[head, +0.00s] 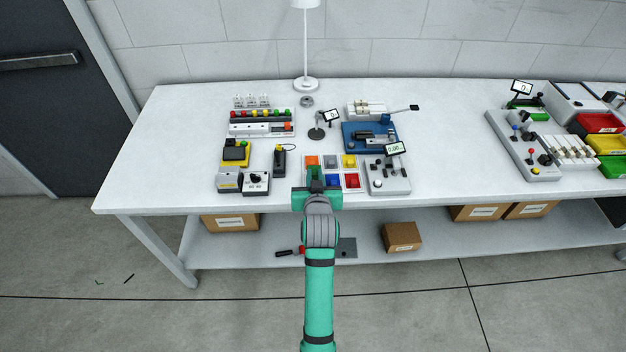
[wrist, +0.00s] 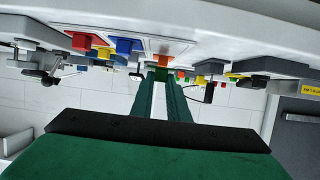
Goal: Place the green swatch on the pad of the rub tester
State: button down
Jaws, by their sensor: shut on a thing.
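My gripper (head: 316,184) is over the front left of a light tray (head: 341,188) of coloured swatches. In the wrist view my fingers (wrist: 160,75) are closed together at the tray's edge. The green swatch is hard to make out against my green fingers; it appears to be between them, mostly hidden. Orange (head: 311,161), yellow (head: 348,161), blue (head: 332,180) and red (head: 351,180) swatches lie in the tray. A blue-based bench device (head: 352,146), possibly the rub tester, stands behind the tray to the right. I cannot make out its pad clearly.
A grey device with a display (head: 388,186) stands close right of the tray. A black upright device (head: 279,161), a yellow meter (head: 236,153) and small boxes stand left. A round-based stand (head: 317,133) is behind.

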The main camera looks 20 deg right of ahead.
jog(key=shift+w+f, duration=0.1)
jog(key=shift+f, duration=0.85)
jog(key=shift+a+f, duration=0.3)
jog(key=shift+f, duration=0.2)
jog(key=shift+d+f, duration=0.1)
jog(key=shift+d, duration=0.2)
jog(key=c, duration=1.7)
grip_release()
jog(key=shift+a, duration=0.1)
